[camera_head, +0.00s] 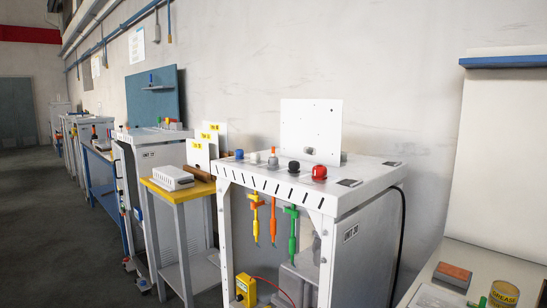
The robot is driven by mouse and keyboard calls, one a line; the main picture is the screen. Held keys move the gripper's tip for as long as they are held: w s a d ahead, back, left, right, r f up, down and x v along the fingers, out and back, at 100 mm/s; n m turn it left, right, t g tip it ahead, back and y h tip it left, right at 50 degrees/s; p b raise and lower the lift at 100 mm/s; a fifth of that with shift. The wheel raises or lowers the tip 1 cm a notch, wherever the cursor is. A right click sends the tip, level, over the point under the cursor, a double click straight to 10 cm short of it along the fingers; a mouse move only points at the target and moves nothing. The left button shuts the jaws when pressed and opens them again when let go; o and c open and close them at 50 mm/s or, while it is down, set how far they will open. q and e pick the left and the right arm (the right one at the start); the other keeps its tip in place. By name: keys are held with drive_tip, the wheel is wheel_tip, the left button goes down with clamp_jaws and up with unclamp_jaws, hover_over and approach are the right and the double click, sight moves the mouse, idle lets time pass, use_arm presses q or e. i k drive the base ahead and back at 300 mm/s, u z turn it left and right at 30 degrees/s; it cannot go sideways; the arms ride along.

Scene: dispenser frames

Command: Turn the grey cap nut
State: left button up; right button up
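A white dispenser frame (268,183) stands right of the middle. A row of coloured caps sits on its top: a blue cap (239,154), a small pale grey one (255,157), a black cap (293,166) and a red cap (319,172). The pale grey one may be the grey cap nut; it is too small to tell. A small grey piece (309,151) also shows at the foot of the upright white panel (311,124). Neither of my grippers is in view.
Yellow, orange and green tools (292,228) hang under the frame's top. A yellow-edged table (178,191) stands left of it, and a bench with a grease tin (504,294) is at lower right. A black cable (403,225) runs down the frame's right side. The floor at left is clear.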

sight(272, 161)
drive_tip(key=u, duration=1.6)
drive_tip(key=i, duration=2.35)
drive_tip(key=z, duration=2.6)
